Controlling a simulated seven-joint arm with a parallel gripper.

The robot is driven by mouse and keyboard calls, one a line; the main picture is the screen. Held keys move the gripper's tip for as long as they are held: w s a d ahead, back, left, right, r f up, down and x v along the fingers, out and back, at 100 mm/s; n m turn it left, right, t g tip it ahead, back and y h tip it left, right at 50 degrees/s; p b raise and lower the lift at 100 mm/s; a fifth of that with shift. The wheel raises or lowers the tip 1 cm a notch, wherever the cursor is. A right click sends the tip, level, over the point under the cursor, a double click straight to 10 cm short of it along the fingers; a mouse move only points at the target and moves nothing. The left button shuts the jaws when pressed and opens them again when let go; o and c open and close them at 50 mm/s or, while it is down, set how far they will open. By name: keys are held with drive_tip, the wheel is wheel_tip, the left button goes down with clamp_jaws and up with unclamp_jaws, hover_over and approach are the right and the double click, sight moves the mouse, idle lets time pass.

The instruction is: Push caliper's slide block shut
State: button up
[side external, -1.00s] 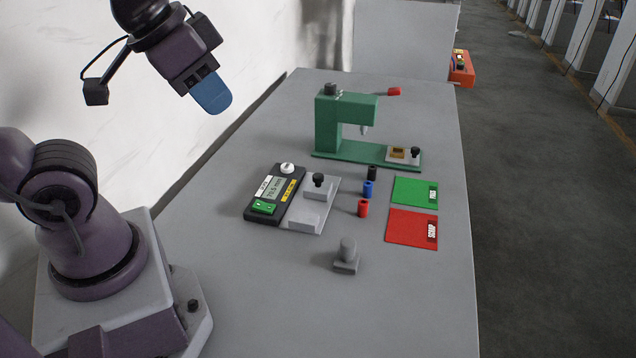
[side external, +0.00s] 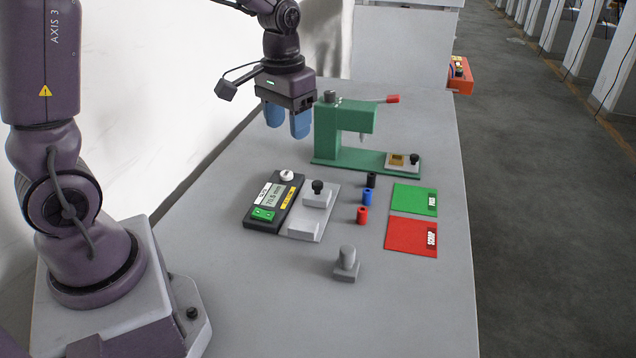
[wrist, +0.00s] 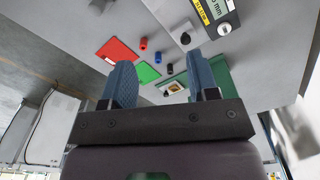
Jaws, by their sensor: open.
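The caliper is a black unit (side external: 262,222) with a readout and a green button, beside a light grey bed (side external: 296,226). Its grey slide block (side external: 316,200), topped by a black knob, sits towards the far end of the bed. A gap separates it from the raised grey jaw at the near end. My gripper (side external: 287,120) is open and empty, fingers down, above the table behind the caliper and left of the green press. In the wrist view, the blue fingers (wrist: 162,80) are apart. The slide block (wrist: 188,36) shows beyond them near the top.
The green press (side external: 328,135) with a red-tipped lever stands close right of my gripper. Small black, blue and red (side external: 362,216) cylinders stand right of the caliper. Green (side external: 412,196) and red (side external: 408,238) mats lie further right. A grey knobbed piece (side external: 346,265) stands in front.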

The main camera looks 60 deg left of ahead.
drive_tip(key=n+g, duration=0.1)
drive_tip(key=n, duration=0.1)
hover_over(318, 182)
drive_tip(key=s+d, duration=0.1)
drive_tip(key=s, duration=0.2)
wheel_tip(318, 182, down, 10)
drive_tip(key=w+a, duration=0.1)
drive_tip(key=w, duration=0.2)
drive_tip(key=shift+n+t, duration=0.3)
wheel_tip(318, 182, down, 12)
drive_tip(key=shift+f, duration=0.15)
